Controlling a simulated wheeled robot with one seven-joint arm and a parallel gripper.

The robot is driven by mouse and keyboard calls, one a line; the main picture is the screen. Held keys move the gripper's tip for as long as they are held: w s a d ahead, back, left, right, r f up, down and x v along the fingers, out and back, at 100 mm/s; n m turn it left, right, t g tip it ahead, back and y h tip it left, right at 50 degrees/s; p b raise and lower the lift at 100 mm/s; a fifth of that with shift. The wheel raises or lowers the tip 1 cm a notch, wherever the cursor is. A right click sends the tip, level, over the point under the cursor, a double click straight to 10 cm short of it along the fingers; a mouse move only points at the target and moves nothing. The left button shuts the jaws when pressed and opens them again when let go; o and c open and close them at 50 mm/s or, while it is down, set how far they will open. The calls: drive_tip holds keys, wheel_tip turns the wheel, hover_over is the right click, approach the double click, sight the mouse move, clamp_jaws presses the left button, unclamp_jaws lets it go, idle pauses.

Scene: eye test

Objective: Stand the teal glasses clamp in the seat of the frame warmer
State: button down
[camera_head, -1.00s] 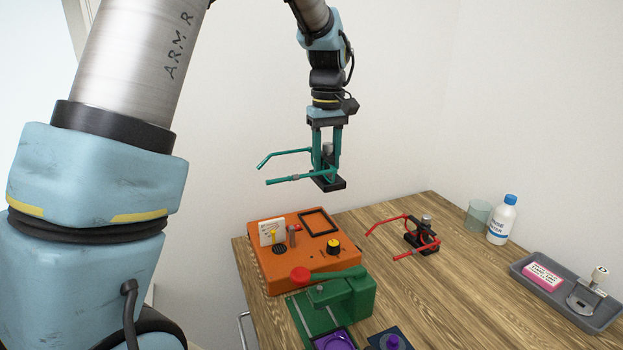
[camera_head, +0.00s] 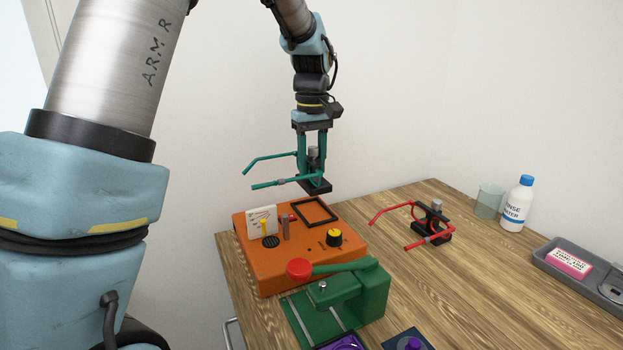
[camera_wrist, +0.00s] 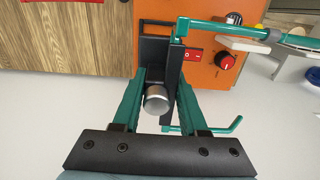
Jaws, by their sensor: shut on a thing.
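My gripper (camera_head: 312,166) is shut on the teal glasses clamp, which hangs upright with its black base (camera_head: 318,188) lowest. The clamp's two thin teal arms reach out to the left. In the wrist view the fingers (camera_wrist: 157,82) stand on either side of the clamp's silver knob (camera_wrist: 157,99), and a teal arm (camera_wrist: 225,29) runs to the right. The frame warmer (camera_head: 280,262) is an orange box on the table. Its seat, a black square frame (camera_head: 334,215), is on its top at the back right. The clamp hangs above the warmer, apart from it.
A red glasses clamp (camera_head: 431,238) stands right of the warmer. A green press (camera_head: 370,290) with a red-ended lever stands in front. A rinse water bottle (camera_head: 516,212), a beaker (camera_head: 489,202) and a grey tray (camera_head: 570,280) are at right. The warmer carries a card (camera_head: 262,220) and a yellow-topped knob (camera_head: 334,238).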

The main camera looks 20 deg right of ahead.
sight(312, 181)
drive_tip(key=shift+f+b, duration=1.65)
drive_tip(key=shift+f, duration=0.55)
drive_tip(key=shift+f+b, duration=0.4)
drive_tip(key=shift+f, duration=0.7)
drive_tip(key=shift+s+f, duration=0.1)
drive_tip(key=shift+f, duration=0.2)
drive_tip(key=shift+c, duration=0.2)
unclamp_jaws()
drive_tip(key=shift+r, duration=0.1)
wheel_tip(312, 181, up, 6)
drive_tip(key=p, duration=0.5)
